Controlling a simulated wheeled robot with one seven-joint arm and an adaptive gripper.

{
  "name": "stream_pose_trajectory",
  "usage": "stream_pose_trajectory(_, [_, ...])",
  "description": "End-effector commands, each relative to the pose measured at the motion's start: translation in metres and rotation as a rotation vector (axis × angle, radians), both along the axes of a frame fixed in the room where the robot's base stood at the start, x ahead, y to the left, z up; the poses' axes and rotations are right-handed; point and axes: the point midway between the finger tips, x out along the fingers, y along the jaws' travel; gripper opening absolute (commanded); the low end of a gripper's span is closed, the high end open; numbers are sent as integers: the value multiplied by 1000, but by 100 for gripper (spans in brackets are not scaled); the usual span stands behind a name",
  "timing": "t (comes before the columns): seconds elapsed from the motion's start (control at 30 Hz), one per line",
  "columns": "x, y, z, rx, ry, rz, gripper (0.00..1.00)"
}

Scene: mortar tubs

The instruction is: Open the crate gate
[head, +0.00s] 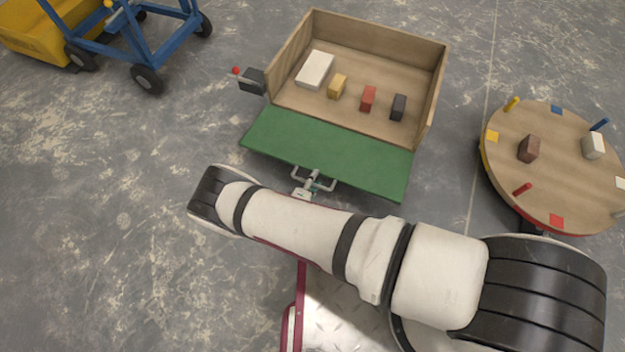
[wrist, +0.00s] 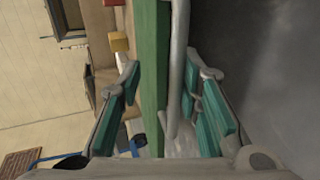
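The wooden crate (head: 432,95) stands open-topped in the middle of the head view. Its green gate (head: 330,152) is swung down and outward at the near side, leaving that side open. A grey bar handle (head: 328,187) is on the gate's near edge. My gripper (head: 312,184) is at this handle, partly hidden behind my arm. In the wrist view my gripper (wrist: 162,72) has its teal-padded fingers apart. The green gate edge (wrist: 150,45) and the grey bar (wrist: 178,50) lie between them. I cannot tell if either pad touches.
The crate holds a white block (head: 315,70), yellow block (head: 338,87), red block (head: 368,98) and black block (head: 398,107). A dark box with a red-knobbed lever (head: 252,80) sits at its left. A round table (head: 555,170) stands right, a blue cart (head: 130,40) upper left.

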Motion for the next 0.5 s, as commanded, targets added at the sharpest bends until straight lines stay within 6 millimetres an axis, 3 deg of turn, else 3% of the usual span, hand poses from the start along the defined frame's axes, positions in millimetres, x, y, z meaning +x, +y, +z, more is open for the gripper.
stream_pose_trajectory(0.27, [-8, 4, 5, 1, -2, 1, 29])
stream_pose_trajectory(0.5, [-47, 19, 20, 2, -1, 1, 29])
